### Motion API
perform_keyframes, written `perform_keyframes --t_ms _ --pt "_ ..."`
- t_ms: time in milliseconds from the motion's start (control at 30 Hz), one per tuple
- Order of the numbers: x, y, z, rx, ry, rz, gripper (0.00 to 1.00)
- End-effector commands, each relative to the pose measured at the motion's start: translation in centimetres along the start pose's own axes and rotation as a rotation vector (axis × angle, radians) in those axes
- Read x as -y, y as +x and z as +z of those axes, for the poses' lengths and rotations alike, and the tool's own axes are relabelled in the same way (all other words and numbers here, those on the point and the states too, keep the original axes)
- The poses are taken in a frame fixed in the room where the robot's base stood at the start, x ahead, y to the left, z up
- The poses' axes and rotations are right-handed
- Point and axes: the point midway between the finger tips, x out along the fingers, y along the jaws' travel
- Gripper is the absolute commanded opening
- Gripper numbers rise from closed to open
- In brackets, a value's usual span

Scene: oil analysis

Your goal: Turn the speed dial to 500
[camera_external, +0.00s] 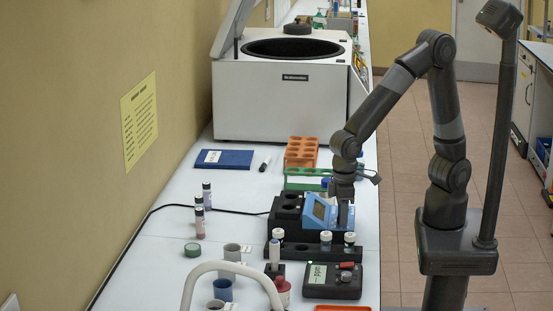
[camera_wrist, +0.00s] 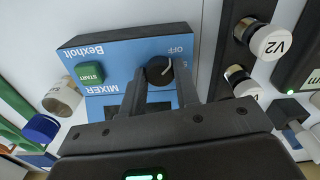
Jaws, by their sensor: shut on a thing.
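The blue mixer (camera_external: 322,212) stands on the bench beside a black rack, and its panel faces the camera in the wrist view (camera_wrist: 112,52). The black speed dial (camera_wrist: 159,70) has a light pointer line and sits below the word OFF in that view. My gripper (camera_wrist: 160,82) is shut on the dial, a finger on each side. In the external view my gripper (camera_external: 343,200) reaches down onto the mixer from above. Most speed marks around the dial are hidden by my fingers, so I cannot read its setting. The green START button (camera_wrist: 88,73) is beside the dial.
White-capped vials, including one marked V2 (camera_wrist: 271,40), stand close to the mixer. An orange rack (camera_external: 301,152) and a large white centrifuge (camera_external: 285,100) stand behind. A black meter (camera_external: 333,281) is in front.

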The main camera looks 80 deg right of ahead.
Motion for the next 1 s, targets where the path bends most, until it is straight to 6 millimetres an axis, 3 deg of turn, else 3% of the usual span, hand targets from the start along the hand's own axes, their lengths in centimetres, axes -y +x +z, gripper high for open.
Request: perform_keyframes --t_ms 367,1000 --pt "0.01 -0.04 -0.02 0.000 0.106 0.000 0.06" --pt "0.03 -0.05 -0.03 -0.001 0.609 -0.001 0.06"
